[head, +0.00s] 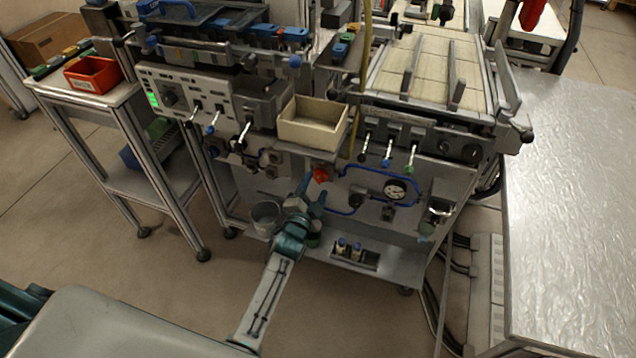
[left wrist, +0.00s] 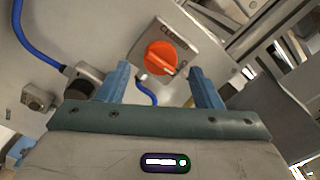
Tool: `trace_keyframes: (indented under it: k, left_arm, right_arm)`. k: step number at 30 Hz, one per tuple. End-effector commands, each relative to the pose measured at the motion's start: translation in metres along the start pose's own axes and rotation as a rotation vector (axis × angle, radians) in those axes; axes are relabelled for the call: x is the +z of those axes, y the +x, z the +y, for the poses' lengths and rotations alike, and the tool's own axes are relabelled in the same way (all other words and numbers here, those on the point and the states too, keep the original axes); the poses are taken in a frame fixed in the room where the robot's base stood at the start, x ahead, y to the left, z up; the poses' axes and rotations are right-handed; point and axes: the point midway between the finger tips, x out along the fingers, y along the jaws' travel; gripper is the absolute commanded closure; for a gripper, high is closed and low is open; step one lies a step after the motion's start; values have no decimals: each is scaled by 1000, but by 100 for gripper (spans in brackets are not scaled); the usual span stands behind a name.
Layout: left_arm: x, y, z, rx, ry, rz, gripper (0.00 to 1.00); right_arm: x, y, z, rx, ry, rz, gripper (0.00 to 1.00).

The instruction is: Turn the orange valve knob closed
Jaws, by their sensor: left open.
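The orange valve knob (head: 321,175) sits on the front panel of the grey machine, below the beige open box. In the left wrist view the knob (left wrist: 160,58) is round with a raised grip bar slanting down to the right, on a light label plate (left wrist: 186,47) with partly legible lettering. My left gripper (head: 312,196) is just below and in front of the knob in the head view. Its two blue fingers (left wrist: 160,85) are apart, with the knob beyond and between them, and nothing is held. My right gripper is not in view.
Blue hoses (head: 352,170) run right of the knob to a pressure gauge (head: 395,189). The beige box (head: 312,124) overhangs above. A metal bucket (head: 266,216) stands on the lower shelf at left. A metal-topped table (head: 570,200) fills the right.

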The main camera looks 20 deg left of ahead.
Motion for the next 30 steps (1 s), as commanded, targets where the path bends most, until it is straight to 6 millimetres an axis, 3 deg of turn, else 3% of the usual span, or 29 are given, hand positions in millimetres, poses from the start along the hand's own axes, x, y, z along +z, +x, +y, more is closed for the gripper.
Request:
trace_keyframes:
  k: [6, 17, 24, 30]
  left_arm:
    - [1, 25, 1, 0, -1, 0, 41]
    - [0, 29, 0, 1, -1, -1, 41]
    - [0, 29, 0, 1, -2, -1, 85]
    - [0, 29, 0, 1, -12, -1, 85]
  right_arm:
    - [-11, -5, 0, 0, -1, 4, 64]
    - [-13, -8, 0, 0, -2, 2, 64]
    - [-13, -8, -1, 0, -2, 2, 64]
    - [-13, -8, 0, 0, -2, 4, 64]
